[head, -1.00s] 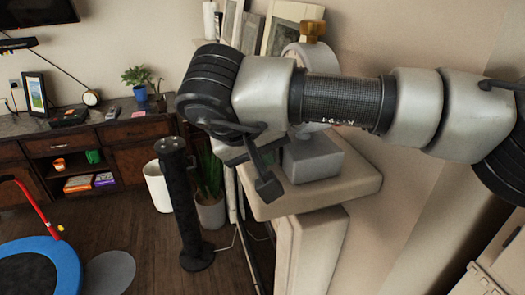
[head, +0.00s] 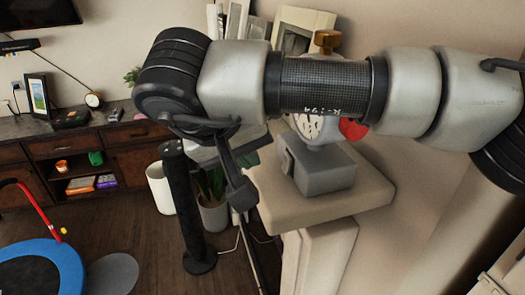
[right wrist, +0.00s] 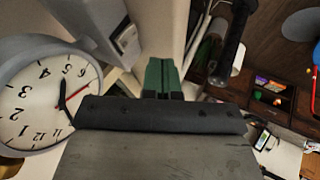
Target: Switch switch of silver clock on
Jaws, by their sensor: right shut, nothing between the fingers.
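The silver clock stands on a beige ledge in the head view. Its grey block base (head: 322,172), part of its white face (head: 312,127) and a brass knob (head: 327,40) on top show; my right arm hides much of the rest. In the right wrist view the clock face (right wrist: 35,105) is large at the left, with black numerals and a red hand. My right gripper's green fingers (right wrist: 160,77) are together and empty, to the right of the clock and apart from it. In the head view the gripper is mostly hidden beside the clock's left side. My left gripper is not in view.
The beige ledge (head: 290,210) juts out under the clock. Picture frames (head: 297,30) lean behind it. A black post (head: 192,215) and a potted plant (head: 213,210) stand on the floor to the left. A red round patch (head: 352,128) shows right of the clock.

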